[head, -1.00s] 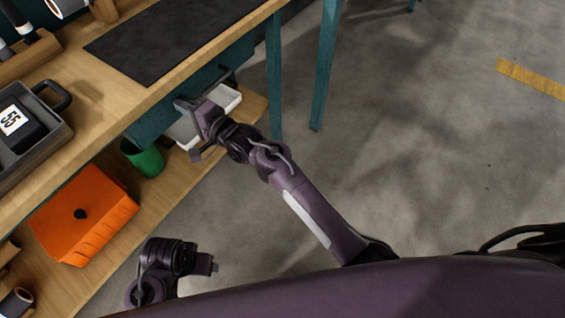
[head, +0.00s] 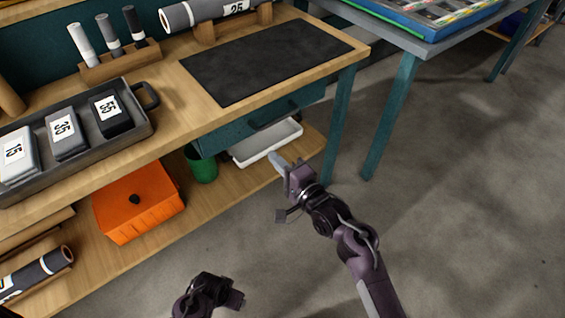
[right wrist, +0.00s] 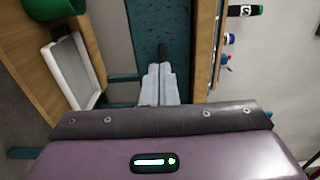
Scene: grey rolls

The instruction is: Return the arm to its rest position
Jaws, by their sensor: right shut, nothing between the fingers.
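My right gripper (head: 276,161) is shut and empty. In the head view it is in front of the workbench, beside the white tray (head: 266,143) on the lower shelf; I cannot tell the exact gap. In the right wrist view its pale fingers (right wrist: 160,85) are together, with the teal drawer front (right wrist: 150,30) beyond them and the white tray (right wrist: 75,75) to the left. A dark joint of my other arm (head: 205,297) shows at the bottom of the head view; no left gripper fingers are visible there.
The wooden workbench (head: 180,140) carries a dark mat (head: 265,62) and a grey tray (head: 146,127) with numbered blocks. Its drawer (head: 270,122) appears closed. An orange box (head: 138,203) and green bin (head: 201,165) sit below. Another table (head: 400,40) stands right. The floor right is open.

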